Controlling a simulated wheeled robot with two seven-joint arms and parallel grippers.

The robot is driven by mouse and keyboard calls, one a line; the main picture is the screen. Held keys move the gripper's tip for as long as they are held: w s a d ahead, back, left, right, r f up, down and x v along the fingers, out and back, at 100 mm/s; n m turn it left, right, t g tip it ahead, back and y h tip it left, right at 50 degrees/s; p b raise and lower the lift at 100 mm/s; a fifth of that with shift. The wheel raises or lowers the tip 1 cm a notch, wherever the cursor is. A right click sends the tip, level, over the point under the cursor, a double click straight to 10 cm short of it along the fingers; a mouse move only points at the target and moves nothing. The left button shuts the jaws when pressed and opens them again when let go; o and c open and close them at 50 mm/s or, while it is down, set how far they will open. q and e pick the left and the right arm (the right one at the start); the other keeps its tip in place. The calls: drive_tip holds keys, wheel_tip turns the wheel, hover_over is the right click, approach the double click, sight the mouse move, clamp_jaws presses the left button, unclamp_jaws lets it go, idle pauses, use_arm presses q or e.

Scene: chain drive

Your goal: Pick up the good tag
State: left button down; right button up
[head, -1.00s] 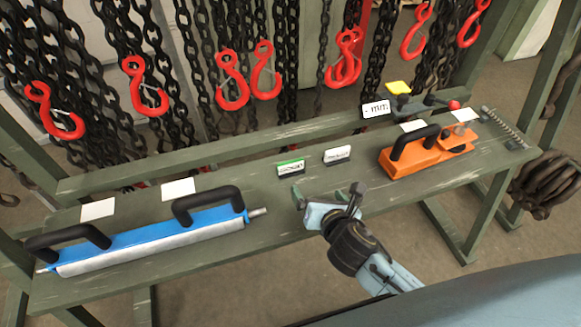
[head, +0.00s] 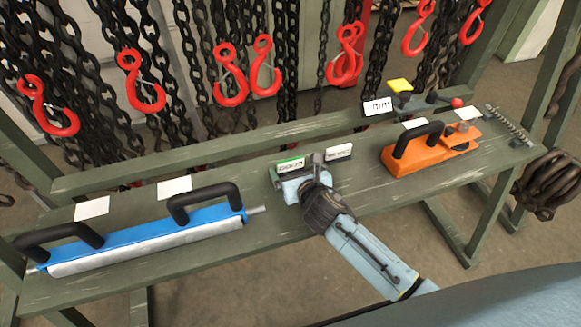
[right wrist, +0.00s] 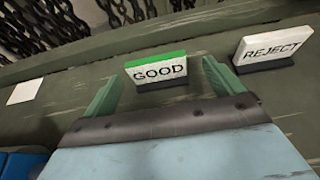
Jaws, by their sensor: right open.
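The good tag (head: 290,165) is a small white card with a green top edge, standing upright in a dark base on the bench. The right wrist view shows its word GOOD (right wrist: 158,71). My right gripper (head: 294,180) is open at the tag's near side. In the right wrist view its two green fingers (right wrist: 160,90) stand left and right of the tag, with the tag between or just beyond their tips. I cannot tell whether they touch it. My left gripper is not in view.
The reject tag (right wrist: 272,48) stands close to the right of the good tag (head: 339,152). A blue bar tool with black handles (head: 150,240) lies at left, an orange tool (head: 430,155) at right. Red hooks on chains (head: 232,85) hang behind the bench (head: 370,205).

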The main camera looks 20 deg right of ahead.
sight(291, 165)
drive_tip(key=b+x, duration=0.1)
drive_tip(key=x, duration=0.2)
drive_tip(key=shift+w+a, duration=0.2)
drive_tip(key=c, duration=1.1)
drive_tip(key=shift+o, duration=0.2)
